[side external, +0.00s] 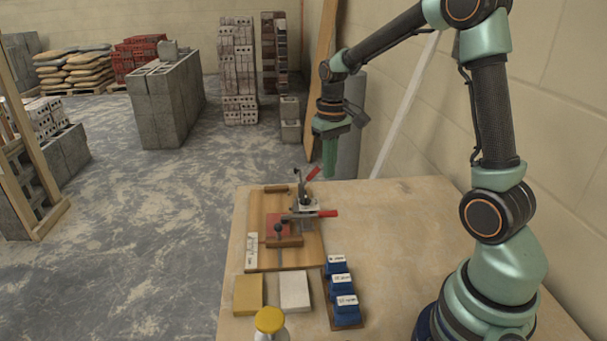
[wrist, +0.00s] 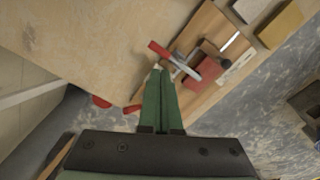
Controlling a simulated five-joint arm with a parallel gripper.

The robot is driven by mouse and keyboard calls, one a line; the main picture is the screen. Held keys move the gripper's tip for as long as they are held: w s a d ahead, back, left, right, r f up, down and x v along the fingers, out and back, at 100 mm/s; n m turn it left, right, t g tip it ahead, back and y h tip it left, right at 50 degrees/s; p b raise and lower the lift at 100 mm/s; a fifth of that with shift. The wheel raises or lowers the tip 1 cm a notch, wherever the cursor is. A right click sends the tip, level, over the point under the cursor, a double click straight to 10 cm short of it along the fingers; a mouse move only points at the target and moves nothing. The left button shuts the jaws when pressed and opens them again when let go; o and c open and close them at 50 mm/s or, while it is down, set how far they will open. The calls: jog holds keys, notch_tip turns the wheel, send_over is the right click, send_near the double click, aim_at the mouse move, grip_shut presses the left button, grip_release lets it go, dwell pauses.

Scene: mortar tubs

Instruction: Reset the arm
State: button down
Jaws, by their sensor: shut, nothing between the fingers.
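My gripper (side external: 329,157) is above the far right part of the table, behind and to the right of the clamp fixture. Its green fingers are together with nothing between them; they also show in the wrist view (wrist: 160,85), pointing toward the fixture. The wooden clamp board (side external: 258,212) lies on the table with a red block (side external: 277,225) on it. A metal toggle clamp with red handles (side external: 326,213) is mounted there, and its red handle shows in the wrist view (wrist: 159,49). The gripper appears apart from the clamp.
A yellow block (side external: 248,294) and a white block (side external: 294,291) lie in front of the board. Several blue labelled tubs (side external: 341,285) stand on a strip beside them. A yellow-capped bottle (side external: 270,321) is at the front edge. The table's right side (side external: 400,235) is clear.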

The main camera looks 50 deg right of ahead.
jog(key=s+a+r+n+t, duration=0.3)
jog(key=s+a+r+t, duration=0.2)
jog(key=s+a+r, duration=0.4)
jog(key=shift+s+a+r+t, duration=0.25)
jog(key=shift+s+a, duration=0.35)
jog(key=shift+a, duration=1.4)
jog(key=shift+f, duration=0.1)
